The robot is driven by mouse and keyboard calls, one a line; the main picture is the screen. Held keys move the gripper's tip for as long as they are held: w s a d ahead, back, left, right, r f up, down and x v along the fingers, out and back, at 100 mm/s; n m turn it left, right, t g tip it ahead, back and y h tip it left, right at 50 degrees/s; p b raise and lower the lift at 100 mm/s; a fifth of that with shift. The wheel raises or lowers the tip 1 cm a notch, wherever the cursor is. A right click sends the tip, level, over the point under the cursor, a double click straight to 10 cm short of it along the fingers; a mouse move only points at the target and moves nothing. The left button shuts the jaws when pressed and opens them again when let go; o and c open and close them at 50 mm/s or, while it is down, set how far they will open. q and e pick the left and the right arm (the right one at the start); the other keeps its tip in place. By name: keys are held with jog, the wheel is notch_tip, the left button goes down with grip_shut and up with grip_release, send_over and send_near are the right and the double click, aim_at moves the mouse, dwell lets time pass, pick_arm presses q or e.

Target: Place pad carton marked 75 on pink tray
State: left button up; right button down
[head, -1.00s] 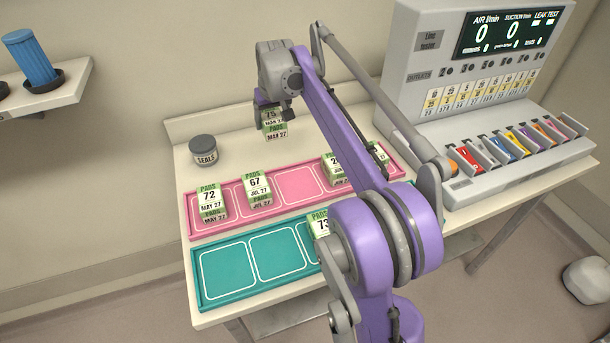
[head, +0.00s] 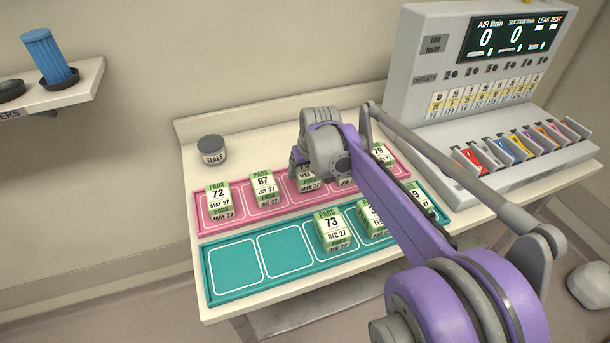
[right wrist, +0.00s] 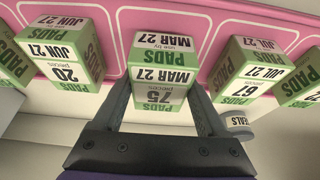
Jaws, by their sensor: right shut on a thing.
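The pad carton marked 75 (right wrist: 160,72) is white and green, between the fingers of my right gripper (right wrist: 160,92) in the right wrist view. My right gripper is shut on it. In the head view the carton (head: 310,186) is mostly hidden behind my right gripper (head: 302,170), at the middle slot of the pink tray (head: 228,222). It looks upright; I cannot tell whether it touches the tray. Carton 67 (head: 263,187) and carton 20 (right wrist: 62,58) stand on either side of it. My left gripper is not in view.
Carton 72 (head: 218,199) and carton 79 (head: 382,155) are also on the pink tray. The teal tray (head: 206,284) in front holds carton 73 (head: 332,228) and others; its two left slots are empty. A seals jar (head: 212,150) and the line tester (head: 425,80) stand behind.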

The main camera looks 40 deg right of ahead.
jog(key=shift+f, duration=0.8)
jog(key=shift+f, duration=0.2)
grip_release()
jog(key=p+v, duration=0.1)
jog(key=v, duration=1.1)
jog(key=shift+r, duration=0.25)
